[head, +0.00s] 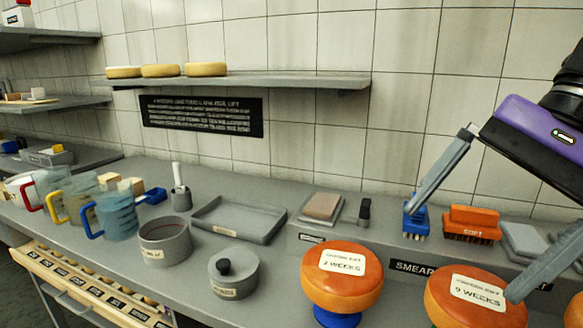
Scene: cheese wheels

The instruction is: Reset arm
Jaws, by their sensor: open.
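My gripper (462,254) is at the right of the head view, with a purple and black body and two long grey fingers. It is open, with its fingers spread wide and nothing held between them. The left fingertip shows in front of a blue brush (416,224); I cannot tell if they touch. The right fingertip shows over the right edge of an orange cheese wheel labelled 9 weeks (465,300). An orange brush labelled soft (472,218) shows between the fingers, farther back.
An orange cheese wheel labelled 2 weeks (340,278) stands on a blue support. A lidded grey pot (234,279), a round container (165,248), an empty tray (240,219) and jugs (117,217) stand left on the counter. A wall shelf (300,84) holds three pale wheels.

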